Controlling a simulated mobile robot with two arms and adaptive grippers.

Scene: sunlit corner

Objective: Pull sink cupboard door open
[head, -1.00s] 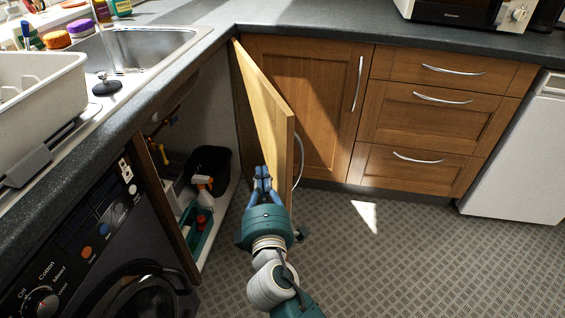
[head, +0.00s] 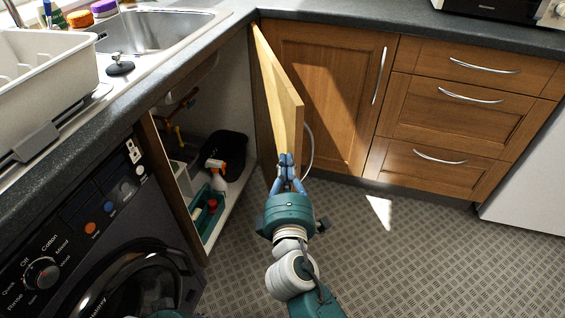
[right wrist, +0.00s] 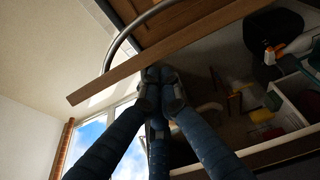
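The sink cupboard door (head: 276,88) stands well open in the head view, hinged at its far side, with its pale inner face showing. Its curved metal handle (head: 309,150) is on the outer face, partly hidden by the door edge. My right gripper (head: 286,157) is at the lower free edge of the door. In the right wrist view its fingertips (right wrist: 158,76) meet close together beside the door's edge (right wrist: 150,72). The handle (right wrist: 122,48) passes outside the fingers, not between them. Whether the fingers touch the door is unclear.
The open cupboard holds a black bin (head: 224,152), a spray bottle (head: 215,170) and a green caddy (head: 207,212). A washing machine (head: 100,240) stands at left. Drawers (head: 450,120) and a closed cupboard (head: 335,90) line the back. Patterned floor (head: 420,260) is clear at right.

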